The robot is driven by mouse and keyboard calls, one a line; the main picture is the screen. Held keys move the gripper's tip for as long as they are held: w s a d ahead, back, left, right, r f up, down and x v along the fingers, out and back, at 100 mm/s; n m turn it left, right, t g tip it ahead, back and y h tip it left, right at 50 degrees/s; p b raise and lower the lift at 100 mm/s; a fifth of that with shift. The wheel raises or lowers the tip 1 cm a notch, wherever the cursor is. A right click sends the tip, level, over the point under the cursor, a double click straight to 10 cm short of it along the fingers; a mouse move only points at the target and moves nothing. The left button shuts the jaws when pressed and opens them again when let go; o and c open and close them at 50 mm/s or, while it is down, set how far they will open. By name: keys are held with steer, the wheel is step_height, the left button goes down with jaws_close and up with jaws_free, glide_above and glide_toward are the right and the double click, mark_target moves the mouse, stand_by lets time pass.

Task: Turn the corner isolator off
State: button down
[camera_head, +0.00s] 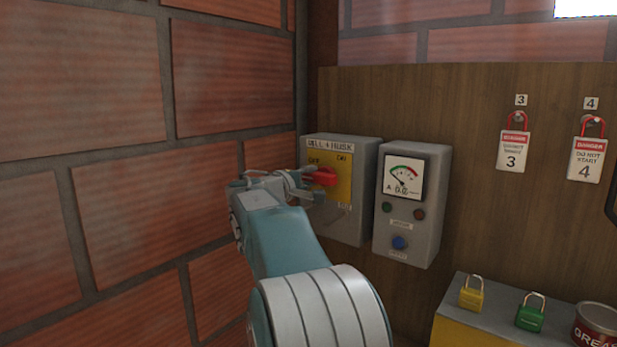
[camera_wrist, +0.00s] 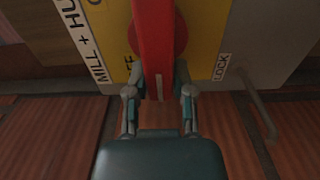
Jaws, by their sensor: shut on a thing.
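The corner isolator is a grey box (camera_head: 365,160) with a yellow plate (camera_head: 343,165) marked OFF and ON, fixed on the wooden board by the brick corner. Its red handle (camera_head: 324,176) points sideways toward the OFF side in the head view. My gripper (camera_wrist: 160,92) is shut on the red handle (camera_wrist: 154,45), one finger on each side of it in the wrist view. There the handle lies lengthwise over its round red base, and the word OFF is partly hidden by it. In the head view my gripper (camera_head: 305,185) partly covers the plate.
A grey meter box (camera_head: 412,205) with a dial and a blue button stands just right of the isolator. Red padlocks with tags (camera_head: 513,150) hang further right. A yellow padlock (camera_head: 471,293), a green padlock (camera_head: 530,313) and a grease tin (camera_head: 597,325) sit lower right. A brick wall (camera_head: 100,150) is close on the left.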

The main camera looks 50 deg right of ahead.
steer(key=shift+s+d+f, duration=0.15)
steer(key=shift+f, duration=0.2)
steer(key=shift+c, duration=2.4)
jaws_free()
steer(key=shift+s+r, duration=0.1)
steer(key=shift+r, duration=0.05)
steer(key=shift+a, duration=0.25)
steer(key=a, duration=1.1)
steer(key=shift+s+a, duration=0.25)
steer(key=shift+s, duration=0.15)
